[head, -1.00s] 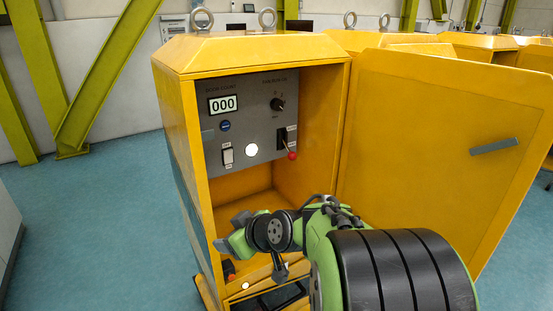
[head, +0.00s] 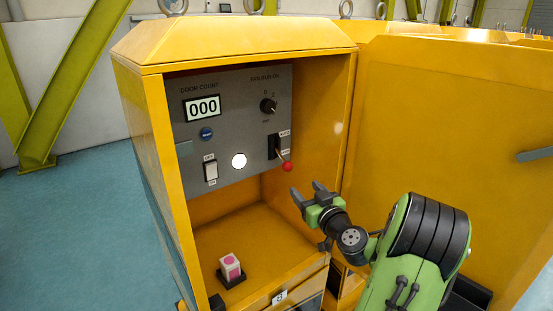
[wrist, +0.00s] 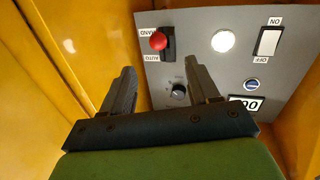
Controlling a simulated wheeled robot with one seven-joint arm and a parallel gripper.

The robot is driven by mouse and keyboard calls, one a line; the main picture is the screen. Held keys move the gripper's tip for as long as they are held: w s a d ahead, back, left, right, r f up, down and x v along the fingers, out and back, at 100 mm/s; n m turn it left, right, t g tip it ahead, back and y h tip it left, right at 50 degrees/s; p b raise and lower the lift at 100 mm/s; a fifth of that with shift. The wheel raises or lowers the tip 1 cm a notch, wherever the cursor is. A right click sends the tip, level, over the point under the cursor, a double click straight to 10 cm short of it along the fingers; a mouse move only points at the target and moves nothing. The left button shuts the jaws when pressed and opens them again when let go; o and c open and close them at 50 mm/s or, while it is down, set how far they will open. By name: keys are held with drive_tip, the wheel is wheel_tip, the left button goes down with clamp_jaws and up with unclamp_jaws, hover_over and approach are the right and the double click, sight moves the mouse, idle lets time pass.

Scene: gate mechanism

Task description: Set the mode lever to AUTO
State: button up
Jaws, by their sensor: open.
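The mode lever (head: 287,166) has a red ball knob and sticks out of a dark slot at the right side of the grey control panel. Its ball hangs low, toward the lower label, which reads HAND in the upside-down wrist view. The AUTO label (wrist: 152,58) is at the other end of the slot. The lever's red ball (wrist: 158,41) is beyond my fingertips in the wrist view, apart from them. My gripper (head: 307,190) is open and empty, just below and right of the ball in the head view; it also shows in the wrist view (wrist: 162,80).
The panel (head: 225,178) also carries a 000 display (head: 202,107), a blue button (head: 206,133), a white rocker switch (head: 210,171), a lit round lamp (head: 239,160) and a rotary knob (head: 268,105). A pink-and-white block (head: 230,267) sits on the cabinet floor. The open yellow door (head: 430,140) stands right.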

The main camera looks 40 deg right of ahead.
sight(283, 160)
drive_tip(key=p+x, duration=0.3)
drive_tip(key=x, duration=1.3)
drive_tip(key=shift+s+d+r+p, duration=0.15)
drive_tip(key=shift+d+r+p, duration=0.05)
drive_tip(key=shift+r+p, duration=0.1)
clamp_jaws()
